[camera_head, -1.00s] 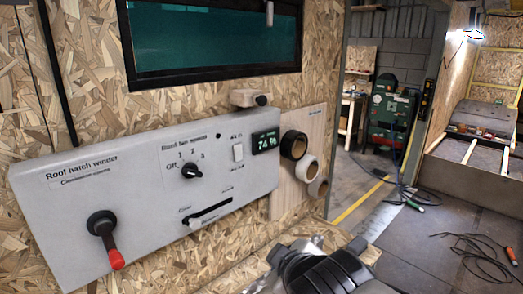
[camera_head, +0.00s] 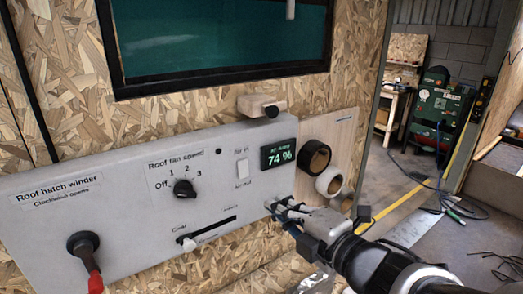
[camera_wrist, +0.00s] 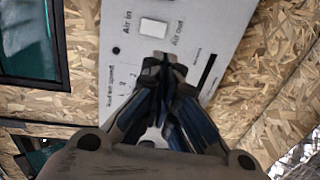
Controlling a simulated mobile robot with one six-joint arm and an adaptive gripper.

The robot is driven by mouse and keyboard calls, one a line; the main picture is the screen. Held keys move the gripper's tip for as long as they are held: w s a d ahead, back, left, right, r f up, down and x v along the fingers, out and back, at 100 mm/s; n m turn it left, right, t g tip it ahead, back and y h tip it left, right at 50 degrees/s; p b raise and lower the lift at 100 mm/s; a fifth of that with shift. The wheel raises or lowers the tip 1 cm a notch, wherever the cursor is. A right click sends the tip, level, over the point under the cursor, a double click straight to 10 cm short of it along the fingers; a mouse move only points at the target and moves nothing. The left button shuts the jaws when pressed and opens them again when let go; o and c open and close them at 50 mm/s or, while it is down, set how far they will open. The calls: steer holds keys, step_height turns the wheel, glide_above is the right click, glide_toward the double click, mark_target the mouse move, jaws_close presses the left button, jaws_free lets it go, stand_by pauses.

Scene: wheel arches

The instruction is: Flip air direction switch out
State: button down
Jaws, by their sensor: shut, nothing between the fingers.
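The air direction switch (camera_head: 242,169) is a small white rocker on the grey control panel (camera_head: 130,185), between the fan speed knob and the green display. In the wrist view the switch (camera_wrist: 153,28) lies just beyond my fingertips, between the labels "Air in" and "Air out". My gripper (camera_head: 277,209) is shut and empty, below and to the right of the switch in the head view. I cannot tell whether the fingertips touch the panel, nor which way the rocker is tilted.
The panel also bears a fan speed knob (camera_head: 184,188), a slider (camera_head: 189,244), a red-handled crank (camera_head: 86,254) and a display (camera_head: 279,155) reading 74 %. Tape rolls (camera_head: 315,158) hang right of the panel. A small wooden block (camera_head: 262,107) sits above it.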

mark_target(239, 177)
steer(key=p+x, duration=0.1)
steer(key=p, duration=0.2)
steer(key=p+x, duration=0.2)
steer(key=p, duration=0.1)
steer(key=p+x, duration=0.1)
steer(key=p, duration=0.2)
steer(key=shift+w+a+r, duration=0.2)
steer(key=shift+w+a, duration=0.05)
steer(key=shift+w, duration=0.1)
steer(key=shift+p, duration=0.7)
steer(key=x, duration=0.4)
steer(key=p+x, duration=0.1)
steer(key=x, duration=0.4)
steer(key=shift+w+f, duration=0.1)
steer(key=shift+f, duration=0.15)
